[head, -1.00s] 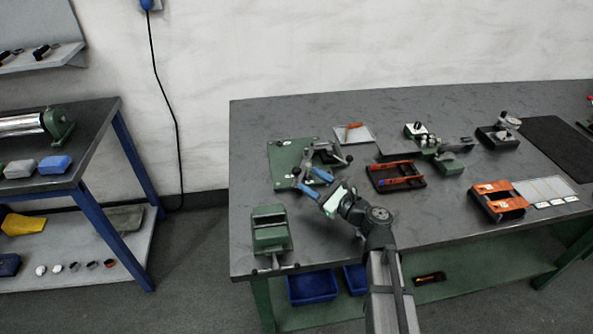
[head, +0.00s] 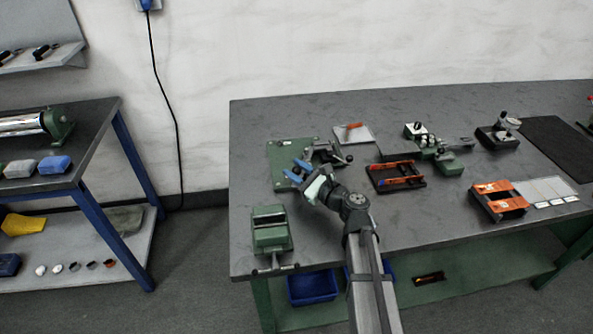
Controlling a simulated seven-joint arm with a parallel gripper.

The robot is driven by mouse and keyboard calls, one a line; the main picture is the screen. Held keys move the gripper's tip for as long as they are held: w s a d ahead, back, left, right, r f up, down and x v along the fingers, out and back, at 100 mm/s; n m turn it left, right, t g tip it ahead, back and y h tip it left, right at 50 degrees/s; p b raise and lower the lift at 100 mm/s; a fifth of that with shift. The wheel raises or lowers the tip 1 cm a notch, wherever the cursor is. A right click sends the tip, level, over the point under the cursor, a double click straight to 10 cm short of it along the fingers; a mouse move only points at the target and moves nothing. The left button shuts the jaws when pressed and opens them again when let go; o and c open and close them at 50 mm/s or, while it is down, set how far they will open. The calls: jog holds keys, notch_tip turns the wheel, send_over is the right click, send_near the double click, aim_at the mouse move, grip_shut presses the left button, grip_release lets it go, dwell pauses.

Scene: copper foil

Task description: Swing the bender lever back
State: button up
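The bender is a green plate (head: 283,152) at the left back of the bench, with a dark metal mechanism (head: 322,153) at its right side. A short arm with a black knob sticks out to the right of that mechanism. My gripper (head: 298,171) is at the front part of the plate, its two blue fingers pointing to the back left. The fingers look apart, one on each side of where a small dark knob stands. The gripper and its wrist hide much of that knob and the lever, so I cannot tell whether they touch.
A green vise (head: 270,232) stands at the front left, left of my arm. A dark tray with red-handled tools (head: 396,177) lies to the right. Behind is a pale sheet (head: 353,135). Orange and black holders (head: 498,201) are farther right. Bare bench lies between.

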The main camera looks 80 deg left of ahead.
grip_shut()
jog(key=shift+s, duration=0.1)
jog(key=shift+s+a+m+t+y, duration=0.25)
jog(key=shift+s+m+t+y, duration=0.05)
jog(key=shift+s+t, duration=0.15)
jog(key=shift+s+a+m+t+y, duration=0.25)
jog(key=shift+s+m+t+y, duration=0.05)
jog(key=shift+s+t, duration=0.15)
jog(key=shift+s+a+m+t+y, duration=0.6)
jog(key=shift+s+a+m+t, duration=0.35)
jog(key=shift+t, duration=0.35)
jog(key=shift+o, duration=1.8)
grip_release()
jog(key=shift+d, duration=0.1)
jog(key=v, duration=1.3)
jog(key=shift+w+d, duration=0.1)
jog(key=shift+d, duration=0.3)
